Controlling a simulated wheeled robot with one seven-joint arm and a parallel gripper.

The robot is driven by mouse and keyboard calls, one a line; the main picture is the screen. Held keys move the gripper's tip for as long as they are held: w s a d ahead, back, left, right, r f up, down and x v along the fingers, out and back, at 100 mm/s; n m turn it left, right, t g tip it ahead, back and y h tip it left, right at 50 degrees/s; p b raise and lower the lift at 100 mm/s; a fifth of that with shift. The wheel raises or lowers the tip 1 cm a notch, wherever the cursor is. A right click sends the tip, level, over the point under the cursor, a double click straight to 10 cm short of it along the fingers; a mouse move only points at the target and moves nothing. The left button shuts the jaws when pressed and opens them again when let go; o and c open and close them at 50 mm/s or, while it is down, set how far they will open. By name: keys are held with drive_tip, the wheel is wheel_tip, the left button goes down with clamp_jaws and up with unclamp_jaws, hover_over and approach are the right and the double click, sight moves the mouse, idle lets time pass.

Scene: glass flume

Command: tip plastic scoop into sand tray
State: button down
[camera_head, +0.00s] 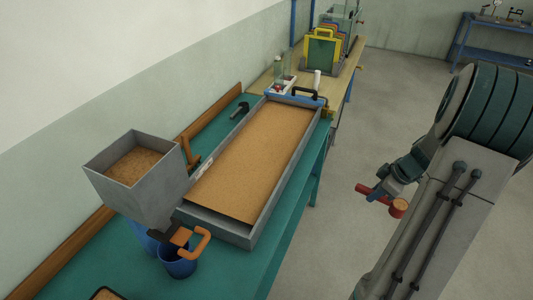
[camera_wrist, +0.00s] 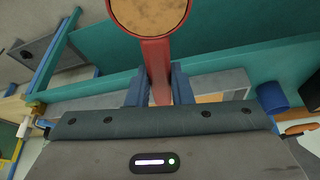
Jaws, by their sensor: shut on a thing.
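My gripper (camera_head: 375,193) is shut on the handle of the red plastic scoop (camera_head: 398,208), out over the floor to the right of the bench. In the wrist view, the blue fingers of my gripper (camera_wrist: 160,86) pinch the red scoop handle (camera_wrist: 157,60) from both sides. The scoop's round bowl, partly cut off at the top, shows brown sand inside. It looks about upright in the head view. The sand tray (camera_head: 287,166) is a long grey tray with a layer of sand, on the teal bench, left of and apart from the scoop.
A grey hopper (camera_head: 151,200) with sand stands at the tray's near end, with an orange handle (camera_head: 200,243) and a blue cup (camera_head: 177,262) below. Floor right of the bench is clear.

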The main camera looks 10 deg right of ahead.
drive_tip(key=w+a+f+m+h, duration=0.1)
drive_tip(key=w+a+f+m, duration=0.1)
drive_tip(key=a, duration=0.4)
drive_tip(key=w+a+f+m+t+h+b, duration=0.1)
drive_tip(key=a+f+m, duration=0.3)
drive_tip(key=a+f, duration=0.1)
drive_tip(key=w+a+f+m+h, duration=0.1)
drive_tip(key=w+a+f+m, duration=0.1)
drive_tip(key=a, duration=0.5)
drive_tip(key=shift+w+a+f+m, duration=0.15)
drive_tip(key=shift+w+f+m, duration=0.2)
drive_tip(key=shift+f+m, duration=0.45)
drive_tip(key=shift+f, duration=0.2)
